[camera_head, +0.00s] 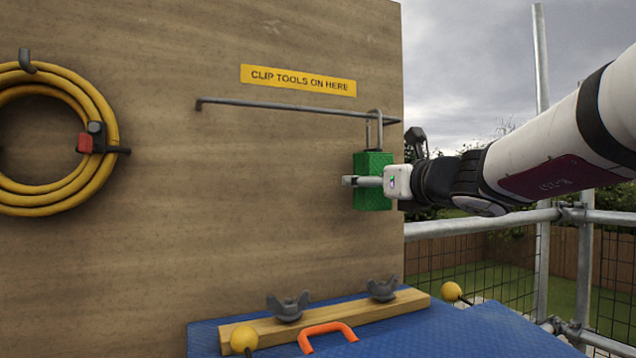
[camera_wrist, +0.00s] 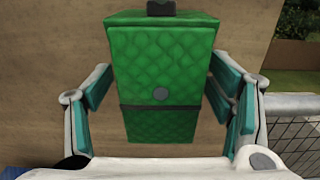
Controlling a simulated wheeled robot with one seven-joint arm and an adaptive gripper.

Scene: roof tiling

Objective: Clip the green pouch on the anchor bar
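The green quilted pouch (camera_head: 373,163) is upright in front of the wooden board, under the right end of the grey anchor bar (camera_head: 285,107). Its metal clip (camera_head: 374,128) rises from its top and overlaps the bar in the head view; I cannot tell whether the bar lies inside the loop. My gripper (camera_head: 362,181) reaches in from the right, with its fingers across the pouch. In the wrist view, the pouch (camera_wrist: 162,80) stands between the teal finger pads, whose far ends meet its sides. The clip is mostly out of the wrist view.
A yellow sign (camera_head: 298,80) is above the bar. A coiled yellow hose (camera_head: 105,120) hangs at the left. Below, a blue surface (camera_head: 440,330) carries a wooden strip (camera_head: 335,314) with grey wing nuts and an orange handle (camera_head: 326,330). Scaffold rails (camera_head: 480,225) stand at the right.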

